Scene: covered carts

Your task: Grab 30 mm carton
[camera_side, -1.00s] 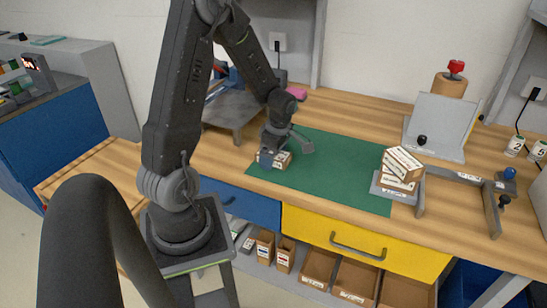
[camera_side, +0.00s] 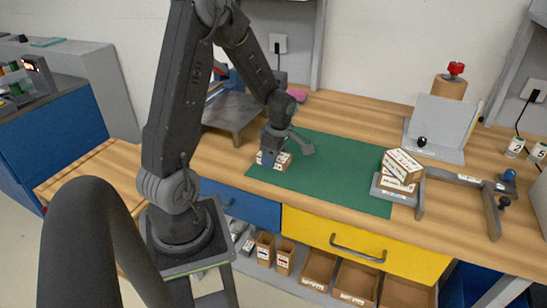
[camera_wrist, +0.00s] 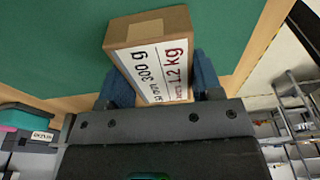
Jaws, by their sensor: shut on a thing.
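A brown carton (camera_wrist: 160,24) with a white printed label sits between the blue fingers of my gripper (camera_wrist: 160,82) in the wrist view. The label reads 300 g and 1.2 kg. In the side view, my gripper (camera_side: 268,157) points down at the left end of the green mat (camera_side: 335,175), shut on the carton (camera_side: 284,160). Part of the carton is hidden behind the fingers. I cannot tell whether it touches the mat. Other cartons (camera_side: 404,165) are stacked, the top one askew, on a grey stand at the mat's right end.
A grey bracket (camera_side: 460,180) lies right of the stack. A raised grey platform (camera_side: 232,112) is behind the arm. The middle of the mat is clear.

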